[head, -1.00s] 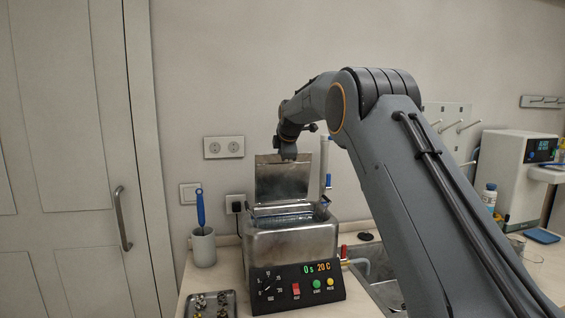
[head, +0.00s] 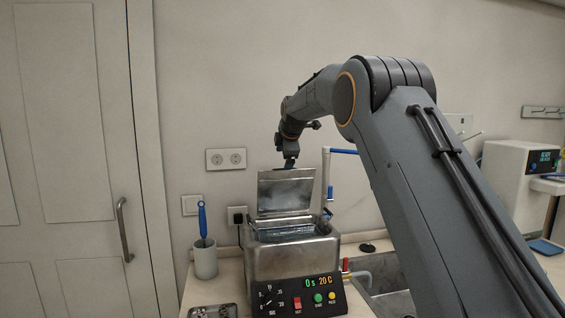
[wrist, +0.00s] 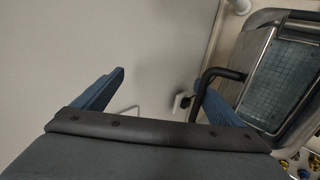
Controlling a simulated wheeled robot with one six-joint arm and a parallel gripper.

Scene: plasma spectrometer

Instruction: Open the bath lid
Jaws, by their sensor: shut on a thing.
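The bath (head: 292,259) is a steel box with a black control panel on the counter. Its lid (head: 285,196) stands raised at the back, and the inside of the bath shows below it. My gripper (head: 290,162) is at the lid's top edge. In the wrist view, the blue fingers of my gripper (wrist: 160,88) look apart, with a dark handle (wrist: 222,74) by the right finger. My gripper is shut on this handle, though the contact is mostly hidden. The open bath (wrist: 283,80) shows at right in the wrist view.
A cup (head: 205,259) with a blue-handled tool stands left of the bath, and a tray of small parts (head: 213,312) is in front. A pipe (head: 326,180) rises behind the bath. A sink (head: 390,295) is at right, beside my arm. Wall sockets (head: 226,159) are behind.

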